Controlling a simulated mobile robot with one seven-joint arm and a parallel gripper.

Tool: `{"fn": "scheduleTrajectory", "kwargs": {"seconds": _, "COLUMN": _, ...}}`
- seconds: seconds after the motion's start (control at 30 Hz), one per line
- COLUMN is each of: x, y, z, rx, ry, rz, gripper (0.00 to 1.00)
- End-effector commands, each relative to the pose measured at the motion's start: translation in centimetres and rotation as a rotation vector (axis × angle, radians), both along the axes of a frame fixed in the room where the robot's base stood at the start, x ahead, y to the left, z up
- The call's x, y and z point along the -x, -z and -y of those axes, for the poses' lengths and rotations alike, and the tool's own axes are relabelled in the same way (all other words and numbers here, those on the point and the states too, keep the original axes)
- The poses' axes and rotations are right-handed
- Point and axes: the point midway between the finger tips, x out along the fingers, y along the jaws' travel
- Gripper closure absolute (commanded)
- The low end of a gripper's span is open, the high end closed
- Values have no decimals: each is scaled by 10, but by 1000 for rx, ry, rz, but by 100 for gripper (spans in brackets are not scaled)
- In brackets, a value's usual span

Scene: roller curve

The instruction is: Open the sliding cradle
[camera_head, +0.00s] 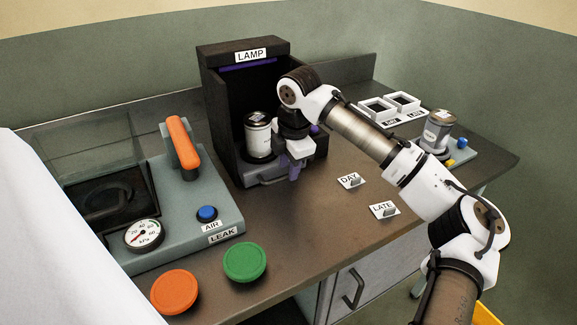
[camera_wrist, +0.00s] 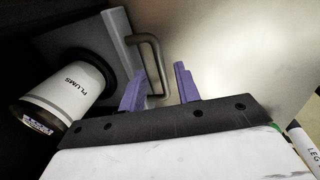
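The sliding cradle (camera_head: 262,171) is a grey tray with a bar handle at the foot of the dark LAMP box (camera_head: 222,115). It sits inside the box, its front near the box's opening. A can (camera_head: 258,137) stands on it; in the wrist view the can (camera_wrist: 66,88) is labelled PLUMS. My gripper (camera_head: 295,168) is in front of the box, at the right part of the cradle's front. In the wrist view its purple fingers (camera_wrist: 160,86) are apart and empty. The handle (camera_wrist: 161,62) shows between them, partly behind the left finger; contact cannot be told.
A leak tester (camera_head: 185,218) with an orange lever and a gauge stands left. Orange (camera_head: 175,291) and green (camera_head: 245,261) round pads are at the front edge. DAY (camera_head: 350,181) and LATE (camera_head: 384,210) tags stand right of the box. Another can (camera_head: 437,131) stands far right.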

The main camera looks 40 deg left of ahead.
Motion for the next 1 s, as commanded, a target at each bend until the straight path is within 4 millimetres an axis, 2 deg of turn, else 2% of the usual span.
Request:
{"fn": "scheduleTrajectory", "kwargs": {"seconds": 0.2, "x": -1, "y": 15, "z": -2, "rx": 0, "ry": 0, "rz": 1, "gripper": 67}}
{"fn": "scheduleTrajectory", "kwargs": {"seconds": 0.47, "x": -1, "y": 16, "z": -2, "rx": 0, "ry": 0, "rz": 1, "gripper": 67}}
{"fn": "scheduleTrajectory", "kwargs": {"seconds": 0.73, "x": -1, "y": 16, "z": -2, "rx": 0, "ry": 0, "rz": 1, "gripper": 100}}
{"fn": "scheduleTrajectory", "kwargs": {"seconds": 1.0, "x": -1, "y": 16, "z": -3, "rx": -1, "ry": 0, "rz": 1, "gripper": 100}}
